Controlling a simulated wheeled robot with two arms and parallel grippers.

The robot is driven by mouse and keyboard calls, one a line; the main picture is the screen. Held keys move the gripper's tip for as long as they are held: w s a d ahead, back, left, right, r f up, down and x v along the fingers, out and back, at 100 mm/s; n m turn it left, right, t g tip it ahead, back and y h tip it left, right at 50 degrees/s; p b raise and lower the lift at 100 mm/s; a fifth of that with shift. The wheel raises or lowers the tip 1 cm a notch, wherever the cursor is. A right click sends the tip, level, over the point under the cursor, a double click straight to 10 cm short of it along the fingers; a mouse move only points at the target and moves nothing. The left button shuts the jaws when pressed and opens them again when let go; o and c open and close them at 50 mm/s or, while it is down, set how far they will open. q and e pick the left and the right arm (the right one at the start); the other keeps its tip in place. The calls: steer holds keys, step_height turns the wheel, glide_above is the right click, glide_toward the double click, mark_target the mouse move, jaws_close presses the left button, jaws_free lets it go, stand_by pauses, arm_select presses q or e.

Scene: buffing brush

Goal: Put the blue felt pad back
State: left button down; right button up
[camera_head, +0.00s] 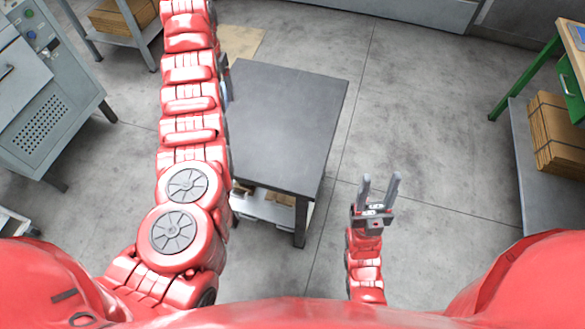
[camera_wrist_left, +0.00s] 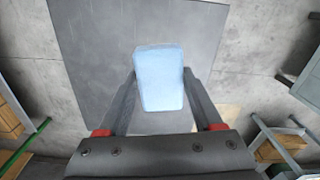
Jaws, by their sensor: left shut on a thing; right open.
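The blue felt pad (camera_wrist_left: 159,82) is a light blue block between the two fingers of my left gripper (camera_wrist_left: 160,76) in the left wrist view. The fingers are shut on its sides. Behind the pad, the dark grey tabletop (camera_wrist_left: 95,60) fills the middle of that view; the gap between pad and tabletop cannot be judged. In the head view my left arm reaches up the left side of the table (camera_head: 285,110) and hides its gripper and the pad. My right gripper (camera_head: 380,180) is open and empty, low to the right of the table.
The tabletop looks bare in the head view, with items on a shelf (camera_head: 265,208) below. A grey machine cabinet (camera_head: 40,100) stands left. A green-framed bench (camera_head: 545,70) with cardboard boxes (camera_head: 558,135) stands right. The floor between table and bench is clear.

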arm_select(q)
steer(key=s+d+f+m+p, duration=0.1)
steer(key=s+f+p, duration=0.1)
steer(key=f, duration=0.3)
steer(key=s+d+f+m+p, duration=0.1)
steer(key=s+d+f, duration=0.1)
steer(key=s+f, duration=0.2)
steer(key=shift+f+p, duration=0.35)
steer(key=shift+f, duration=0.55)
